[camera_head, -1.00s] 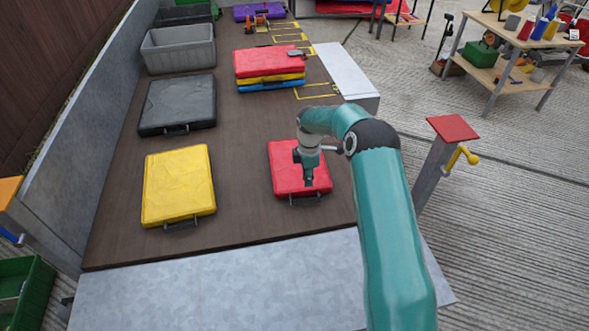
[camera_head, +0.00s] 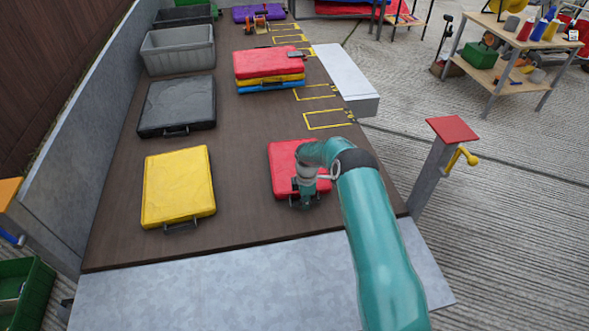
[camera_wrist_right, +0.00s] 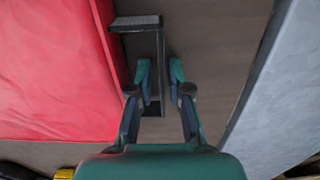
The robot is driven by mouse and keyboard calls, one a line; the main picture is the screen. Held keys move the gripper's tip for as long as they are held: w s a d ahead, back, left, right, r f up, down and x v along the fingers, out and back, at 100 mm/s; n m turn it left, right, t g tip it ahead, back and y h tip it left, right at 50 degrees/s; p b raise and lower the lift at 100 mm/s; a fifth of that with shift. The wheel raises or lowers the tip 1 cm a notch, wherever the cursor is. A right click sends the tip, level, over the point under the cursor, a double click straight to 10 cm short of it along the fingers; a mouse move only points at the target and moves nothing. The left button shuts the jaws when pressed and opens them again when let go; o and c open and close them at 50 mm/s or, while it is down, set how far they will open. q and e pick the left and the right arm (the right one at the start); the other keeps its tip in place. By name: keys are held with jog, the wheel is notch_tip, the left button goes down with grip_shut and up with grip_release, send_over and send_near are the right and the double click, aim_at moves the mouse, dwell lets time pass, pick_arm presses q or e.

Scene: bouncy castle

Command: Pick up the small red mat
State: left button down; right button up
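The small red mat (camera_head: 285,160) lies flat on the brown deck, partly hidden by my right arm. It fills the left of the right wrist view (camera_wrist_right: 50,75). Its dark handle (camera_wrist_right: 137,22) sticks out from its near edge. My right gripper (camera_head: 305,201) is low at that handle. In the wrist view its two fingers (camera_wrist_right: 161,72) are apart, with the handle's outer bar showing between them and gaps on both sides. Whether the fingers are level with the bar is hard to tell. My left gripper is not in view.
A yellow mat (camera_head: 179,185) and a black mat (camera_head: 177,105) lie to the left. Stacked mats (camera_head: 270,62) are farther back, beside grey bins (camera_head: 178,50). A grey post with a red top (camera_head: 452,130) stands at right. A grey ledge (camera_head: 220,285) borders the near deck edge.

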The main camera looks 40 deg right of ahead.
grip_shut()
jog(key=shift+r, duration=0.15)
